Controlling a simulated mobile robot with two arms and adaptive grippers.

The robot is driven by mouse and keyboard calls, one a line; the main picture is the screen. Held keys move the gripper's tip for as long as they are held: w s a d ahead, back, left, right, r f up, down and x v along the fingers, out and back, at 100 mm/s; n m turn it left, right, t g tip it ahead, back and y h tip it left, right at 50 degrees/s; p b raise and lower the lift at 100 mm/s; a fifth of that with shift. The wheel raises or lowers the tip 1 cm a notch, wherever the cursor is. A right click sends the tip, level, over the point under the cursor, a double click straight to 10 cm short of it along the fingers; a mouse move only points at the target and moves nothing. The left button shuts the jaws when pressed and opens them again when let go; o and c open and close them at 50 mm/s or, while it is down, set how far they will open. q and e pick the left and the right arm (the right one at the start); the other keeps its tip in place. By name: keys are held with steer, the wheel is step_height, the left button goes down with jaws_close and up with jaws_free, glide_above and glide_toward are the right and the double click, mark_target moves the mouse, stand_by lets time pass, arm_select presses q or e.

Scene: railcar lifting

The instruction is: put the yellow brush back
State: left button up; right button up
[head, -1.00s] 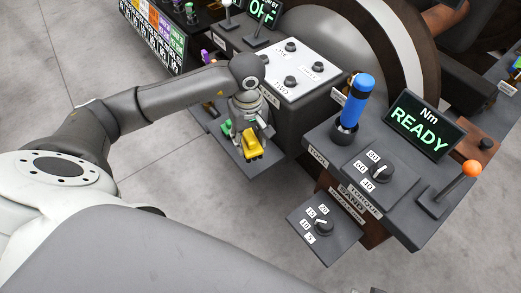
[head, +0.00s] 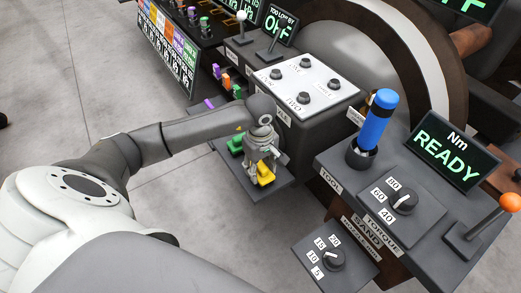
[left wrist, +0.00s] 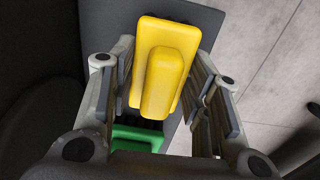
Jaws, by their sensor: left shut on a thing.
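The yellow brush (head: 265,175) is at the grey shelf (head: 284,183) on the side of the console. My left gripper (head: 261,163) is over it and shut on it. In the left wrist view the yellow brush (left wrist: 165,75) lies between the two fingers, its raised grip toward the camera. Whether its underside touches the shelf is hidden. A green brush (head: 236,144) sits on the shelf just beyond it; part of it also shows in the left wrist view (left wrist: 138,134). My right gripper is not in view.
A blue tool (head: 377,122) stands upright in a holder on the console at right. A lower panel with a dial (head: 334,260) juts out in front. Small coloured blocks (head: 225,82) stand behind my left arm. Open floor (head: 190,225) lies left of the shelf.

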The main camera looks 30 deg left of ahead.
mark_target(260, 164)
arm_select(q)
steer(key=shift+f, duration=0.5)
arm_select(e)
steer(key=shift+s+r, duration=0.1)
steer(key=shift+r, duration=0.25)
arm_select(q)
steer(key=shift+f, duration=0.1)
steer(key=o, duration=0.6)
steer(key=shift+c, duration=0.2)
steer(key=o, duration=0.4)
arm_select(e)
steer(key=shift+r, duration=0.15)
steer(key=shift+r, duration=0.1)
arm_select(q)
steer(key=shift+r, duration=0.25)
step_height(260, 164, up, 12)
steer(key=shift+f+p, duration=0.15)
steer(key=shift+p, duration=0.8)
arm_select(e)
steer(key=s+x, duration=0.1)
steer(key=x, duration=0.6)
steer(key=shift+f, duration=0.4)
